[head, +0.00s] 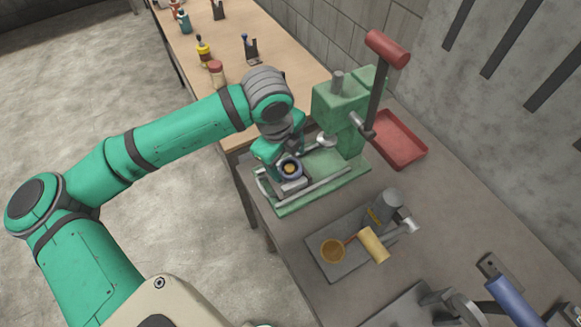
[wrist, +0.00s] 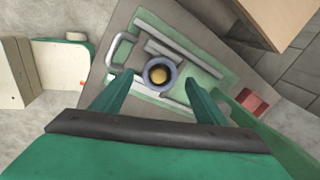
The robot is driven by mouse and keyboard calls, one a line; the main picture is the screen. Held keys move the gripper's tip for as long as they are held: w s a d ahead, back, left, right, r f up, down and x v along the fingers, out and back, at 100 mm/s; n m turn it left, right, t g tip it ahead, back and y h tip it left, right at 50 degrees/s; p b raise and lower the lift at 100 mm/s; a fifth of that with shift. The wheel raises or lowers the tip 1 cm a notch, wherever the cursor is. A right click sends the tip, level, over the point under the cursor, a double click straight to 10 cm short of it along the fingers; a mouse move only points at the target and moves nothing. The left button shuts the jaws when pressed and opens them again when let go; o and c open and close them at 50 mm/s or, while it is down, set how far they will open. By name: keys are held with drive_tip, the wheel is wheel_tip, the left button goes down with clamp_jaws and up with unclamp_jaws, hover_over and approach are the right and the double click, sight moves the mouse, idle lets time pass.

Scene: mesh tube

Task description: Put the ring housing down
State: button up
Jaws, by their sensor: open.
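The ring housing (head: 291,166) is a small blue-grey ring with a gold centre. It appears to sit on the grey fixture on the bed of the green press (head: 345,103); the contact under it is hidden. In the wrist view the ring housing (wrist: 149,73) lies between my two fingertips, with a gap showing on each side. My gripper (wrist: 158,80) is open over the press bed (wrist: 207,62). In the head view my gripper (head: 276,160) is partly hidden by its own wrist, right at the ring housing.
The press lever with its red handle (head: 387,49) stands to the right of my wrist. A red tray (head: 399,139) lies behind the press. A grey plate (head: 329,256) with a yellow-headed mallet (head: 373,246) is in front. A wooden bench (head: 230,33) with bottles stands beyond.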

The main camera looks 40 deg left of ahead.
drive_tip(key=shift+x, duration=1.2)
drive_tip(key=c, duration=1.5)
drive_tip(key=shift+r, duration=0.1)
drive_tip(key=shift+r, duration=0.5)
drive_tip(key=shift+v, duration=1.1)
drive_tip(key=s+d+r, duration=0.1)
drive_tip(key=s+r, duration=0.2)
drive_tip(key=s, duration=0.1)
drive_tip(key=s+d+r, duration=0.1)
drive_tip(key=s+r, duration=0.2)
drive_tip(key=s, duration=0.1)
drive_tip(key=s+d+r, duration=0.1)
drive_tip(key=s+r, duration=0.2)
drive_tip(key=s, duration=0.2)
drive_tip(key=shift+s+d+r, duration=0.1)
drive_tip(key=shift+d+r, duration=0.05)
drive_tip(key=shift+r, duration=0.2)
